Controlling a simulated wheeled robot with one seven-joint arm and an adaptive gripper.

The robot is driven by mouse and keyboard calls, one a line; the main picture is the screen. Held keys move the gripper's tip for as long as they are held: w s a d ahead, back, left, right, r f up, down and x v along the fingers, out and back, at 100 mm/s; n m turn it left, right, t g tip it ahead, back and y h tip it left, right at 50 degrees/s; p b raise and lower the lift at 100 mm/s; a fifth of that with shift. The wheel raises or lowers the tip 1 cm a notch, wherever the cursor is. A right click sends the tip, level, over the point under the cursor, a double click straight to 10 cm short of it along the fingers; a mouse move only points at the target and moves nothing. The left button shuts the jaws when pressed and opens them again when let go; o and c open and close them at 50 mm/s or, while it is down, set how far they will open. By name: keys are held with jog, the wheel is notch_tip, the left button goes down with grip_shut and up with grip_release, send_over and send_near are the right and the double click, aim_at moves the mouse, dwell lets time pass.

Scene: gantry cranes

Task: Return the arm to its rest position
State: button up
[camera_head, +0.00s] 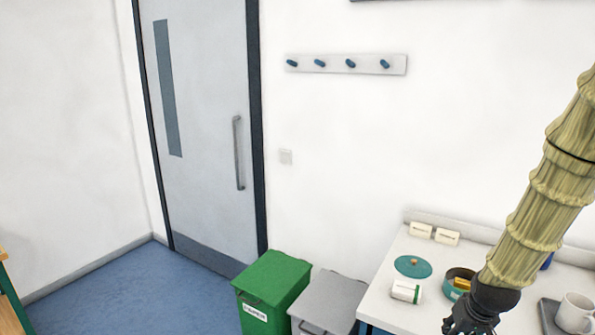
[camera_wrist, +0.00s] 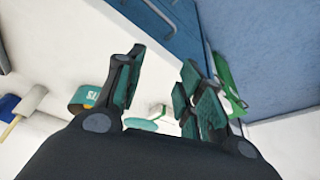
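My arm comes down from the upper right in the head view, in a ribbed tan sleeve. My gripper (camera_head: 468,324) is at its lower end, over the front of the white counter and partly cut off by the frame's bottom edge. In the wrist view my gripper (camera_wrist: 160,95) has its two fingers spread apart, with a clear gap and nothing held between them. A round teal tin (camera_head: 459,277) with something yellow in it stands just behind the gripper. A teal lid (camera_head: 413,267) with a small knob lies to its left.
The white counter (camera_head: 390,310) also holds a white-and-green box (camera_head: 406,291), two small cards (camera_head: 433,233) and a mug (camera_head: 575,312) on a grey tray. A green bin (camera_head: 272,290) and grey bin (camera_head: 329,302) stand left of it. Blue floor (camera_head: 150,290) before the door (camera_head: 205,130) is clear.

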jog(key=s+a+f+g, duration=0.1)
jog(key=s+a+f, duration=0.25)
jog(key=f, duration=0.35)
jog(key=s+a+f+b, duration=0.1)
jog(key=s+a+f, duration=0.1)
jog(key=s+f, duration=0.35)
jog(key=s+a+f+g, duration=0.1)
jog(key=s+a+f, duration=0.25)
jog(key=f, duration=0.35)
jog(key=s+a+f, duration=0.2)
jog(key=s+f, duration=0.2)
jog(key=s, duration=0.2)
jog(key=s+a+f+g, duration=0.1)
jog(key=s+a+f, duration=0.2)
jog(key=s, duration=0.3)
jog(key=s+a+f+n+g, duration=0.1)
jog(key=s+a+f, duration=0.2)
jog(key=s, duration=0.4)
jog(key=shift+f+y+b, duration=0.4)
jog(key=shift+f, duration=0.4)
jog(key=shift+s+d, duration=0.1)
